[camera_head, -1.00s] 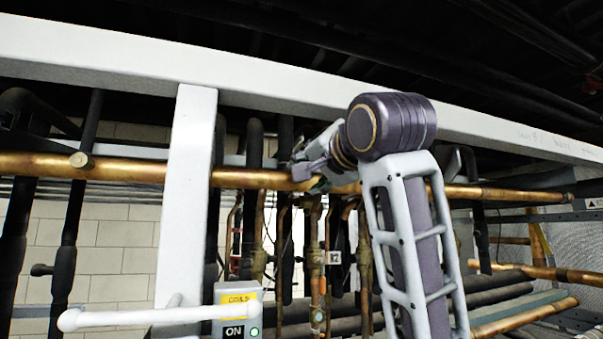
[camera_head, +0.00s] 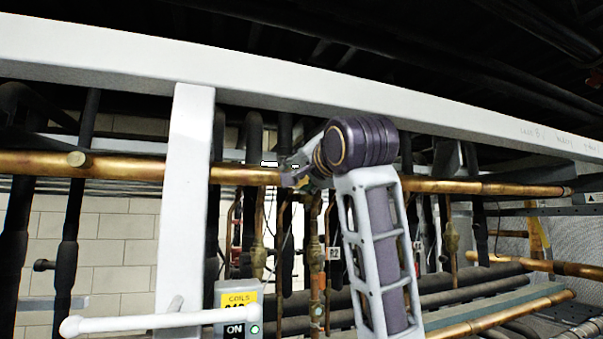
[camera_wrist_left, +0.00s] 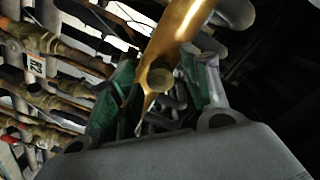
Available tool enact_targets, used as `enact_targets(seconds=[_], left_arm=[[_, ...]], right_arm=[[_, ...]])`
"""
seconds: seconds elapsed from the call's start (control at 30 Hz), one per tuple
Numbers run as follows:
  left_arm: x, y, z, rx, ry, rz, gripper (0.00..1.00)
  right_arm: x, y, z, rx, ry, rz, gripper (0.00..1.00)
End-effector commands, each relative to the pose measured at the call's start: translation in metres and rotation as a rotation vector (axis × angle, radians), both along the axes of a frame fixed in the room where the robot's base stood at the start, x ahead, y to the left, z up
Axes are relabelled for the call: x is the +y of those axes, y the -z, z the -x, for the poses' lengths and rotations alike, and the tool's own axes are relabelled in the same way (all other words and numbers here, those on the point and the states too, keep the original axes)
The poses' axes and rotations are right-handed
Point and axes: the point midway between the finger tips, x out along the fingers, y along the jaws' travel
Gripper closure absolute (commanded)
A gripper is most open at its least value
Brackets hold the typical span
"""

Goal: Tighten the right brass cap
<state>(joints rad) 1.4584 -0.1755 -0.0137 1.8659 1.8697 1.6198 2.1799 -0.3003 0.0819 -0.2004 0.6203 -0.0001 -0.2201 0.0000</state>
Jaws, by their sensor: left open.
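A long brass pipe (camera_head: 112,166) runs across the head view. One round brass cap (camera_head: 77,159) shows on it at the left. My left gripper (camera_head: 302,174) is at this pipe, right of the white post, and hides part of it. In the left wrist view, the open left gripper (camera_wrist_left: 163,80) has its green-padded fingers on either side of the brass pipe's end (camera_wrist_left: 180,30). A round brass cap (camera_wrist_left: 160,79) shows between the fingers; whether they touch it cannot be told. That cap is not visible in the head view. My right gripper is not in view.
A white post (camera_head: 184,215) and white beam (camera_head: 290,88) frame the rack. A white handle (camera_head: 140,322) and a yellow-labelled COILS switch box (camera_head: 238,308) stand low in front. Several thin pipes with a tag (camera_head: 334,253) hang behind the gripper.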

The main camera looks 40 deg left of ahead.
Motion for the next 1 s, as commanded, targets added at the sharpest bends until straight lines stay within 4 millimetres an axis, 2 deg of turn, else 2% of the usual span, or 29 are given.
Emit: enact_targets(seconds=[0.07, 0.4, 0.77, 1.0], left_arm=[[0.0000, 0.0001, 0.0000, 0.000, 0.000, 0.000, 0.57], [-0.0001, 0.0002, 0.0000, 0.000, -0.001, 0.001, 1.00], [-0.0001, 0.0010, -0.0003, 0.028, -0.001, -0.012, 1.00], [-0.0008, 0.0018, -0.0007, 0.105, 0.003, -0.051, 1.00]], right_arm=[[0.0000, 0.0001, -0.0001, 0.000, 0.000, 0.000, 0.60], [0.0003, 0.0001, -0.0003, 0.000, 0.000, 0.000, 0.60], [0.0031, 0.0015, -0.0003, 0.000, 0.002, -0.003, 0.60], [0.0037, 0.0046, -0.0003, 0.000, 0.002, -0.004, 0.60]])
